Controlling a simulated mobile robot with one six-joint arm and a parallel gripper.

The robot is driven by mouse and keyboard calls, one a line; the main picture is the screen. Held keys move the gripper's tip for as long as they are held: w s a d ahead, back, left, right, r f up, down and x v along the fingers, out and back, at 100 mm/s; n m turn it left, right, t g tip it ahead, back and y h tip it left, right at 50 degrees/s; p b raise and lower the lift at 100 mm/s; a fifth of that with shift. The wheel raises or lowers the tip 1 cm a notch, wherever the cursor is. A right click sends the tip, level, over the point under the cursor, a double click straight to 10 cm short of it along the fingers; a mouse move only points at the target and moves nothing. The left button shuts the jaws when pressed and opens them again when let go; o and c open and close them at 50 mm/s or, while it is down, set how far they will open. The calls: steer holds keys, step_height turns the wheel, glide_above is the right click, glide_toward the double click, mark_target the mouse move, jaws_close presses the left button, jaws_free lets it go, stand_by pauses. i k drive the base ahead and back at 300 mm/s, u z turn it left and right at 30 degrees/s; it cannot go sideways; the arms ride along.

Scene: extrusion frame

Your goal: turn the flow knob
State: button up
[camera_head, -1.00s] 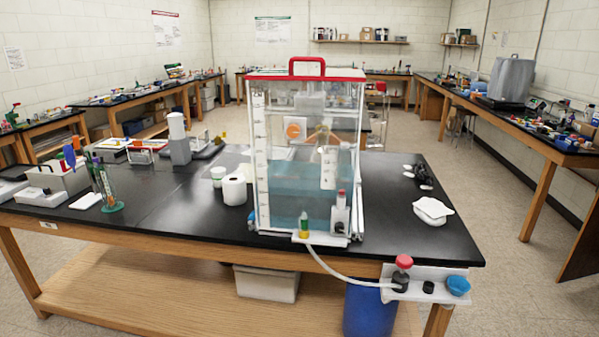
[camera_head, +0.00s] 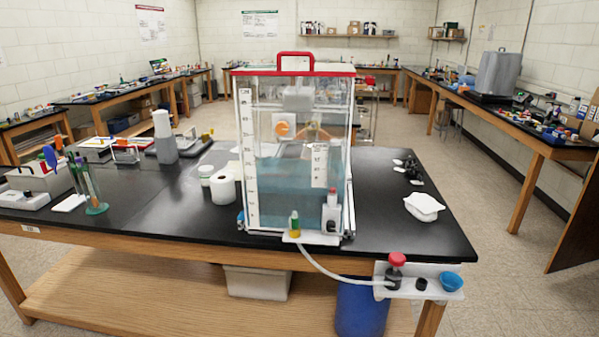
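A clear tank (camera_head: 270,210) with a red lid and handle, part filled with blue liquid, stands at the front edge of the black bench. A red knob (camera_head: 397,259) on a dark body sits on a white bracket at the bench's front right corner. A white hose (camera_head: 325,270) runs from the tank's base to it. A smaller red-topped fitting (camera_head: 332,195) and a yellow-green fitting (camera_head: 295,224) are at the tank's lower front. I cannot tell which of these is the flow knob. My gripper is not in view.
The bracket also carries a black cap (camera_head: 421,284) and a blue cup (camera_head: 451,281). A blue drum (camera_head: 360,308) stands below. White rolls (camera_head: 223,189) and a white pad (camera_head: 423,205) flank the tank. Open floor (camera_head: 510,285) lies to the right.

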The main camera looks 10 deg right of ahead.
mark_target(331, 226)
steer(key=z, duration=0.45)
steer(key=k, duration=0.2)
steer(key=u, duration=3.2)
steer(key=k, duration=0.4)
steer(key=u, duration=0.25)
